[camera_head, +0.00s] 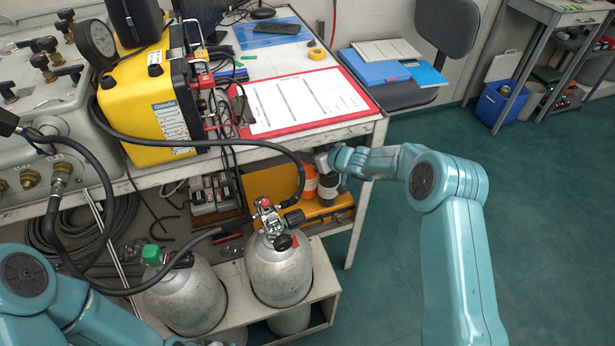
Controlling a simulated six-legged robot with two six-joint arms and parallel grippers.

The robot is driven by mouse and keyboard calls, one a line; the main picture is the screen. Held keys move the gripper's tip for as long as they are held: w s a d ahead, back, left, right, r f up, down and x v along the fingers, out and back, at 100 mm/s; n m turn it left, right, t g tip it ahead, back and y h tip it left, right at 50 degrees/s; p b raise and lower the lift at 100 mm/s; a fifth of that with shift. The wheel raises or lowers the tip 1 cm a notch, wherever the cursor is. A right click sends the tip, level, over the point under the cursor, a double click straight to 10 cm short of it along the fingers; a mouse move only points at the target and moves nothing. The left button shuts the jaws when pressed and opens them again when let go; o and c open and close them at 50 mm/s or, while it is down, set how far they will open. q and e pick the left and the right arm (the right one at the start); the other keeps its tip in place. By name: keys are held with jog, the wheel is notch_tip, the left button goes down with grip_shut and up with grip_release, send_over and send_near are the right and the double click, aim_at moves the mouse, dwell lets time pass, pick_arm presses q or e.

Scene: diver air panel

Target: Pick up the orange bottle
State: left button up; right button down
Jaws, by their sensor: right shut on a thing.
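The orange bottle (308,184) stands upright on the lower shelf under the bench, at the yellow case. A dark bottle (328,188) stands close beside it on the right. My right gripper (324,160) reaches in from the right under the bench edge. Its fingers are at the top of the dark bottle and just right of the orange bottle, whose visible side they do not cover. It looks shut on the dark bottle, though the contact is small and partly hidden. My left arm shows at the lower left; its gripper is out of view.
The bench top (352,117) hangs over the bottles, with a front leg (358,220) near my right arm. Two grey cylinders (279,273) with valves stand in a rack in front, and a black hose (225,144) loops above. Open green floor (550,230) lies to the right.

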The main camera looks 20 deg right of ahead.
pick_arm(q)
jog(key=shift+d+r, duration=0.15)
jog(key=shift+d, duration=0.1)
pick_arm(e)
jog(key=shift+r, duration=0.45)
dwell(0.4)
pick_arm(q)
jog(key=shift+d+r, duration=0.1)
jog(key=shift+d, duration=0.25)
pick_arm(e)
jog(key=shift+r, duration=0.3)
pick_arm(q)
jog(key=shift+s, duration=0.1)
